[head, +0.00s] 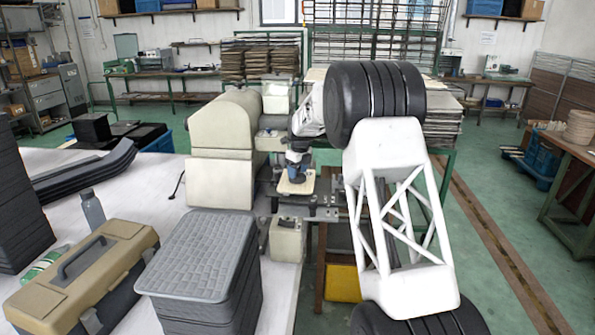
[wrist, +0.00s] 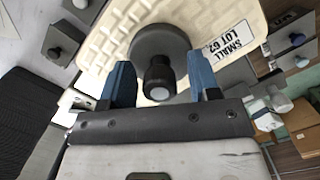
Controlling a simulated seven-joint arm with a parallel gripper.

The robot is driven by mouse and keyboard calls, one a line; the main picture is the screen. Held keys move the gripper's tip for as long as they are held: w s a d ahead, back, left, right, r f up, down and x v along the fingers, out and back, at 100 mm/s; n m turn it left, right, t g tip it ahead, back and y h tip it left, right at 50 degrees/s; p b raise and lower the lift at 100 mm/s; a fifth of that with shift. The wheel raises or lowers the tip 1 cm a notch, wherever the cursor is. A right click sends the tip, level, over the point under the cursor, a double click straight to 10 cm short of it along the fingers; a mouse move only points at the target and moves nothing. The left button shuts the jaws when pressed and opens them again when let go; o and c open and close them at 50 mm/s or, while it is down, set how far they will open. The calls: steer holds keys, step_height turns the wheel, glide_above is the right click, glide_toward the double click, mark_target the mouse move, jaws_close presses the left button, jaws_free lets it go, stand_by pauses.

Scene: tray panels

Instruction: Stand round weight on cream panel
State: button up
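The cream panel (wrist: 110,48) fills the upper middle of the wrist view, with a waffle-like surface and a label reading "SMALL LOT 62". It also shows small in the head view (head: 297,186), under my gripper. The round weight (wrist: 160,45) is a dark grey disc with a black knob, seen against the cream panel and seemingly upright on it. My gripper (wrist: 161,88) has its two blue fingers on either side of the knob, with a visible gap at each side. It is open. In the head view, my gripper (head: 297,168) hides most of the weight.
Grey panels with small knobs (wrist: 297,40) lie right of the cream panel in the wrist view.

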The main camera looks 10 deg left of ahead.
mark_target(300, 168)
stand_by(0.3)
step_height(300, 168, up, 12)
steer(key=d, duration=0.1)
steer(key=shift+s, duration=0.4)
steer(key=shift+d+r, duration=0.1)
stand_by(0.9)
